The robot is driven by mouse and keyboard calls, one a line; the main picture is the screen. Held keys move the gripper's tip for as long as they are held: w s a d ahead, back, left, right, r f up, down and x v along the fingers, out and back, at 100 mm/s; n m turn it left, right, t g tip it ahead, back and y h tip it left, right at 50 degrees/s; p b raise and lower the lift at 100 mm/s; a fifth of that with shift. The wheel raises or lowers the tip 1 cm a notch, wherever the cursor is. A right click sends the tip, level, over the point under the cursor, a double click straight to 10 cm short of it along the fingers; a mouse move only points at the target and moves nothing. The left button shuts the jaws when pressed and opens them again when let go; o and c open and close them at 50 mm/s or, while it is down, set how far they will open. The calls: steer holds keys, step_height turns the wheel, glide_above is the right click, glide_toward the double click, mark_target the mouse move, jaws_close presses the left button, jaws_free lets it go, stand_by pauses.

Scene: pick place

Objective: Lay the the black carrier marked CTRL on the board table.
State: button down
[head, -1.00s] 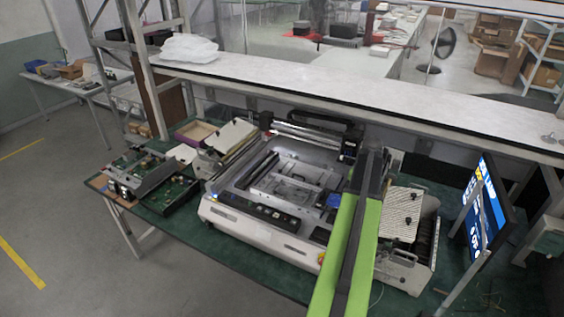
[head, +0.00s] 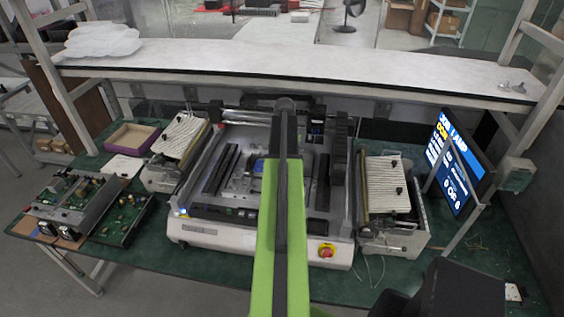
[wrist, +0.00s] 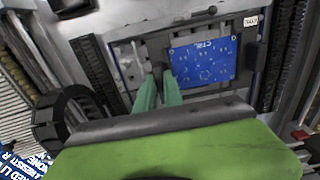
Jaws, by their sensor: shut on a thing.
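My gripper (wrist: 160,78) has two green fingers close together, shut at the board's left edge. In the head view a small blue patch (head: 259,165) shows beside my green arm, over the bed of the large machine (head: 205,228). My gripper is hidden behind the arm there. I cannot tell whether the board touches the bed or hangs above it.
Open circuit units (head: 68,198) lie on the green table (head: 150,262) at left. Ribbed feeder units (head: 180,137) and (head: 388,185) flank the machine. A tilted monitor (head: 455,165) stands at right. A pale shelf (head: 300,66) crosses behind.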

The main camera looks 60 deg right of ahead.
steer(key=shift+w+f+b, duration=0.1)
steer(key=shift+f+b, duration=0.45)
steer(key=shift+f, duration=0.15)
steer(key=f+b, duration=0.5)
steer(key=shift+s+f+b, duration=0.3)
steer(key=shift+b, duration=0.05)
steer(key=shift+w, duration=0.1)
steer(key=shift+f+b, duration=0.35)
steer(key=shift+f, duration=0.15)
stand_by(0.3)
steer(key=shift+f+b, duration=0.3)
steer(key=shift+b, duration=0.15)
